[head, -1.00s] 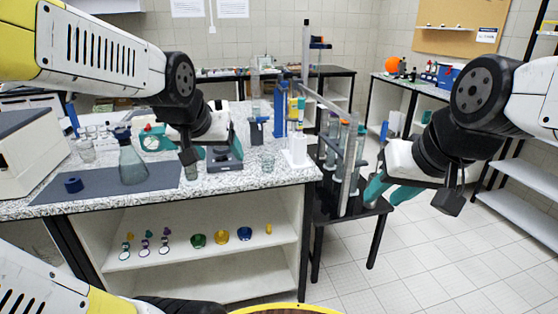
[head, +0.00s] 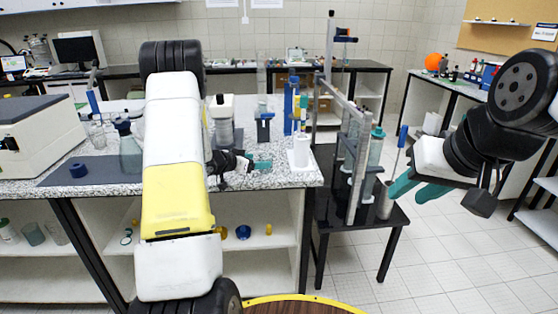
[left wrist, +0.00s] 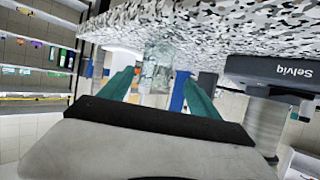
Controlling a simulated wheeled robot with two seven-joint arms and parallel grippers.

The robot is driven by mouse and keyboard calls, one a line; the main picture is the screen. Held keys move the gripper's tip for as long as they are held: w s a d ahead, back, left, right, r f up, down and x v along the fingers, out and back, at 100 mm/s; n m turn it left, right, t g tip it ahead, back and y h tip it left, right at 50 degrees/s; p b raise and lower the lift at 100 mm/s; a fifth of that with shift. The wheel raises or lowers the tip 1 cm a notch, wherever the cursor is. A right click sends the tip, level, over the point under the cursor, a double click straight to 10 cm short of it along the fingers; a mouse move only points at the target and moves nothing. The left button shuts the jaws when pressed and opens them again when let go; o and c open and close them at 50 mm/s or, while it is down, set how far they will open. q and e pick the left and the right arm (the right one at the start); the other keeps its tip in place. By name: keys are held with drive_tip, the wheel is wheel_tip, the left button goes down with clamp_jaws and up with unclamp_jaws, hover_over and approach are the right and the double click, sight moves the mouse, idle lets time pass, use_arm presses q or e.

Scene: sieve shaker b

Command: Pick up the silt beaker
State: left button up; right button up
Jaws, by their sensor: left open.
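A clear glass beaker (left wrist: 157,65) shows at the counter edge in the left wrist view, straight ahead between the fingers of my left gripper (left wrist: 158,88). I see no label, and its contents are hard to make out. My left gripper (head: 255,165) is open, low at the counter's front edge in the head view. No beaker shows clearly there; the fingers and arm cover that spot. Another glass beaker (head: 97,134) stands at the counter's left. My right gripper (head: 408,190) is open and empty, right of the black stand.
The speckled counter (head: 285,175) holds a conical flask (head: 131,152), a white rack (head: 301,155) and a large grey-white device (head: 35,140). A black stand (head: 328,205) holds tall tubes. The floor at right is clear.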

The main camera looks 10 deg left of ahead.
use_arm(q)
drive_tip(key=x, duration=0.8)
drive_tip(key=shift+s+d+f, duration=0.15)
drive_tip(key=shift+d, duration=0.15)
drive_tip(key=shift+c, duration=0.4)
drive_tip(key=c, duration=1.4)
drive_tip(key=shift+o, duration=0.2)
